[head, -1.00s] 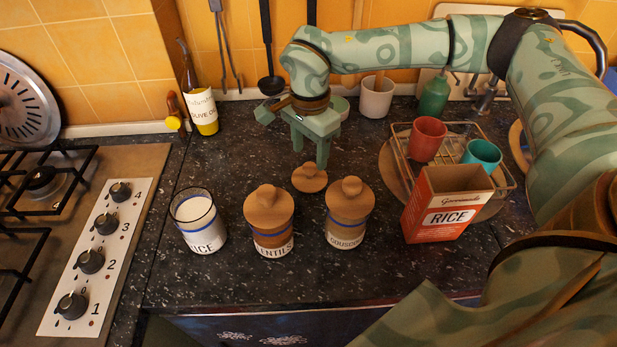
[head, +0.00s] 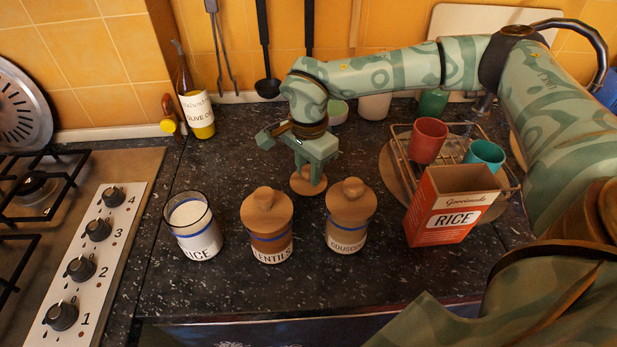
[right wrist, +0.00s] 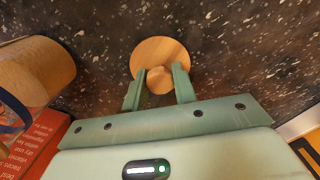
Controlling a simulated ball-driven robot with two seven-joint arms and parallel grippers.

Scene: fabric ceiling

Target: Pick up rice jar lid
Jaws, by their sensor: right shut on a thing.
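The rice jar lid (head: 301,187) is a round wooden disc with a knob. It lies on the dark speckled counter behind the lentils and couscous jars. My right gripper (head: 309,178) is over it, pointing down, with its fingers shut on the knob. The right wrist view shows the lid (right wrist: 160,50) with the knob between the two fingertips (right wrist: 159,82). I cannot tell any gap between lid and counter. The open glass rice jar (head: 193,228), with white contents, stands at the left. My left gripper is not in view.
The lidded lentils jar (head: 267,226) and couscous jar (head: 349,216) stand close in front. The red rice box (head: 447,206) and a rack with red (head: 428,140) and teal (head: 485,157) cups are at the right. The hob (head: 60,240) is at the left, an oil bottle (head: 196,103) behind.

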